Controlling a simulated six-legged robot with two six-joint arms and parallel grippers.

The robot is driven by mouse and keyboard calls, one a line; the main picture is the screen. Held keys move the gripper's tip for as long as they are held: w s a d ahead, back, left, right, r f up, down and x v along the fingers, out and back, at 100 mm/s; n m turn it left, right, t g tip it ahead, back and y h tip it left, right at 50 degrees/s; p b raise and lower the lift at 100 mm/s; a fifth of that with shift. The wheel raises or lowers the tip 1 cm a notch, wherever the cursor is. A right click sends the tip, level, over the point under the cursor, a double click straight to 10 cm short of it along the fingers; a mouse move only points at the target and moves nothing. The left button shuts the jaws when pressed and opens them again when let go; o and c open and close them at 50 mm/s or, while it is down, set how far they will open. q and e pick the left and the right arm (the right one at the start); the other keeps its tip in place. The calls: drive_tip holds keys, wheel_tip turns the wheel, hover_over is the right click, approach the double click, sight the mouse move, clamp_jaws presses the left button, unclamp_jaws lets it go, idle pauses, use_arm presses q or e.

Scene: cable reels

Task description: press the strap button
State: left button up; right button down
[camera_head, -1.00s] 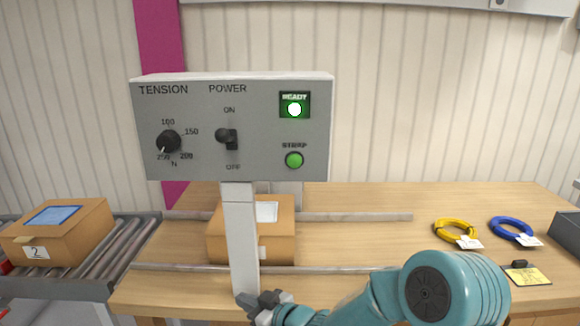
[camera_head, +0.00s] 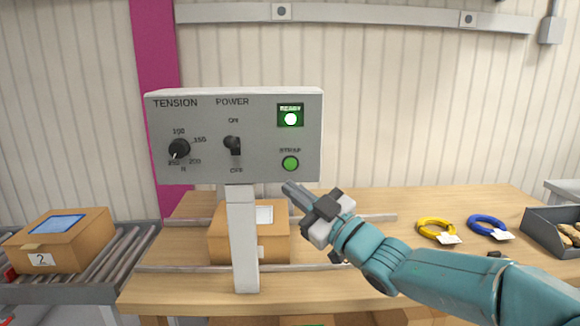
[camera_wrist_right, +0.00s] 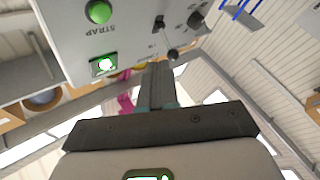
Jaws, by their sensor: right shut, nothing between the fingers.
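The green strap button (camera_head: 290,163) is on the lower right of the grey control panel (camera_head: 255,172), under the label STRAP. It also shows in the right wrist view (camera_wrist_right: 98,11), at the top left. My right gripper (camera_head: 288,187) is shut and empty, with its tips just below the panel's lower edge and a little under the button in the head view. In the right wrist view the shut fingers (camera_wrist_right: 157,80) point up toward the panel, apart from the button in the picture. The READY lamp (camera_head: 290,118) glows green. My left gripper does not show.
The panel stands on a white post (camera_head: 243,245). A cardboard box (camera_head: 275,247) sits behind it between rails. A yellow reel (camera_head: 436,229), a blue reel (camera_head: 487,226) and a dark tray (camera_head: 545,233) lie at the right. Another box (camera_head: 62,240) is on the left rollers.

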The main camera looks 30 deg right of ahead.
sight(291, 164)
drive_tip(key=shift+s+d+r, duration=0.15)
drive_tip(key=shift+d+r, duration=0.1)
drive_tip(key=shift+d, duration=0.1)
drive_tip(key=shift+w+d+p, duration=0.75)
drive_tip(key=shift+w, duration=0.5)
drive_tip(key=shift+w+d+p, duration=0.75)
drive_tip(key=shift+w, duration=0.55)
drive_tip(key=shift+w+d+p, duration=0.75)
drive_tip(key=shift+w, duration=0.5)
drive_tip(key=shift+w, duration=0.1)
drive_tip(key=shift+w+d, duration=0.25)
drive_tip(key=shift+w, duration=0.05)
